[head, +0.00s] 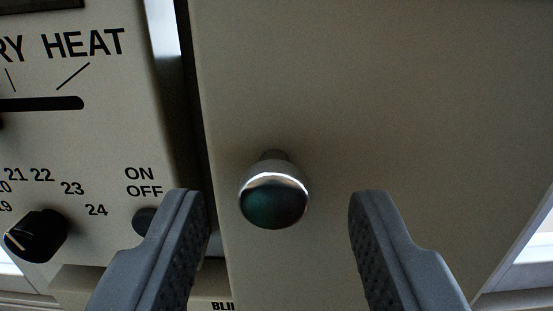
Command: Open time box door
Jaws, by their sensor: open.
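The time box door (380,90) is a flat beige panel that fills the middle and right of the head view. A round shiny metal knob (274,195) sticks out from it near its left edge. My gripper (280,205) is open, with one grey finger on each side of the knob in the picture. The knob appears nearer the left finger than the right. Neither finger visibly touches it, and how far the fingertips reach in depth is hard to tell. A dark gap runs along the door's left edge.
A beige control panel (90,140) stands at the left, with HEAT lettering, a dark slot (40,104), a black dial (37,236) and a small dark ON/OFF knob (145,220) close beside my left finger. Bright gaps show at the lower right.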

